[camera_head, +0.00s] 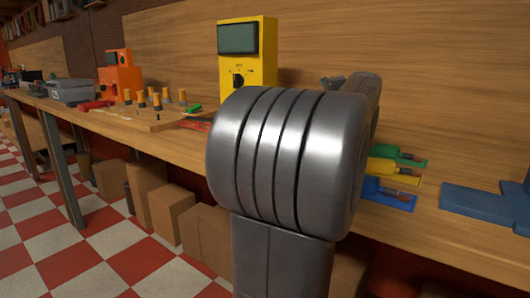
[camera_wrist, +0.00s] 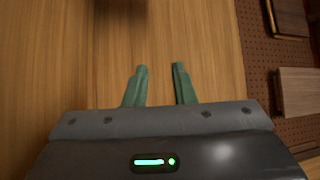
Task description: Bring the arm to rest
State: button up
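My gripper (camera_wrist: 160,67) shows in the wrist view with two green fingers standing apart. The gap between them is empty, with only plain wood behind it. My arm's large grey metal joint (camera_head: 285,160) fills the middle of the head view. A grey part of my arm shows behind it at its upper right. I cannot make out the gripper's fingers in the head view.
A wooden workbench (camera_head: 455,245) runs along the wall. On it are a yellow meter (camera_head: 262,65), an orange device (camera_head: 120,82), a grey box (camera_head: 72,90), a board (camera_head: 150,120) with several orange-topped pegs, coloured tools (camera_head: 400,160) and a blue piece (camera_head: 485,205). Cardboard boxes (camera_head: 170,210) stand below.

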notch_tip(320, 180, down, 5)
jog(key=shift+f+b, duration=0.2)
jog(key=shift+b, duration=0.9)
jog(key=shift+a+r+n+y, duration=0.2)
jog(key=shift+r+n+y, duration=0.1)
jog(key=shift+n, duration=0.3)
jog(key=shift+a+r+n+g+y+p, duration=0.15)
jog(key=shift+r+n+g+y+p, duration=0.15)
jog(key=shift+n+g+p, duration=0.65)
jog(key=n+p, duration=0.1)
jog(key=p, duration=0.1)
jog(key=a+n+g+y+p, duration=0.1)
jog(key=n+p, duration=0.1)
jog(key=shift+s, duration=0.15)
jog(key=shift+s+a+f+n+g+y+p, duration=0.1)
jog(key=shift+a+f+n+g+y+p, duration=0.15)
jog(key=shift+n+g+p, duration=0.4)
jog(key=shift+s, duration=0.1)
